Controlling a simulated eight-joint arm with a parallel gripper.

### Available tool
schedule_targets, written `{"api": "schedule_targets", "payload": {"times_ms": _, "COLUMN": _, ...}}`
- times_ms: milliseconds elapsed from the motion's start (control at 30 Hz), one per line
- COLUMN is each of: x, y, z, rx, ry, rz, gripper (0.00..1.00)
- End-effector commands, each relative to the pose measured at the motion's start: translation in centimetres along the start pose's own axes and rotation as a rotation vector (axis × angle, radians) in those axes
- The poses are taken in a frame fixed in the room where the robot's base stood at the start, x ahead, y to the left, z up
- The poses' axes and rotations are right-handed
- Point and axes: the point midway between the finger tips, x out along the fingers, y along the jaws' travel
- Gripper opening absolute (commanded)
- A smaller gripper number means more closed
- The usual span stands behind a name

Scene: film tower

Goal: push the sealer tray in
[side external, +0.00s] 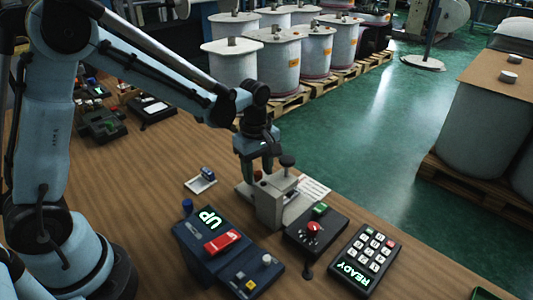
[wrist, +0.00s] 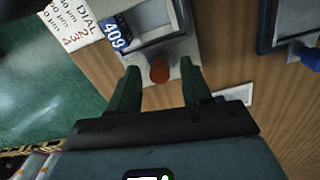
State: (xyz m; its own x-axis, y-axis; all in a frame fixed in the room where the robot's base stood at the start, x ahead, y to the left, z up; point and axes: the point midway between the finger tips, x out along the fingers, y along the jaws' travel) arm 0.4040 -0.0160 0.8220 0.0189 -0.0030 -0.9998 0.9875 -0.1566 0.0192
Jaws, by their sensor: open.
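The sealer (side external: 270,207) is a grey block with a black knob on top, on the wooden bench. In the wrist view a light grey tray (wrist: 150,52) shows at the front of its grey frame, with an orange-red knob (wrist: 159,70) at its near edge. How far the tray sticks out is hard to tell. My gripper (wrist: 158,75) is open, and its two dark green fingers are on either side of the knob, apart from it in this view. In the side view my gripper (side external: 258,172) is low over the sealer's far left end and partly hides the tray.
A blue-black box (side external: 222,248) showing UP, a box with a red button (side external: 314,231) and a keypad (side external: 366,257) showing READY stand close in front.

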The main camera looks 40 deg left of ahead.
Motion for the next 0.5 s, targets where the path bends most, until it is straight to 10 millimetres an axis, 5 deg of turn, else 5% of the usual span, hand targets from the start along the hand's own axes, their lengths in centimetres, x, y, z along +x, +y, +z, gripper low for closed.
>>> {"api": "schedule_targets", "payload": {"times_ms": 233, "x": 0.08, "y": 0.00, "z": 0.00, "rx": 0.000, "ry": 0.000, "rz": 0.000, "gripper": 0.49}}
{"api": "schedule_targets", "payload": {"times_ms": 500, "x": 0.06, "y": 0.00, "z": 0.00, "rx": 0.000, "ry": 0.000, "rz": 0.000, "gripper": 0.09}}
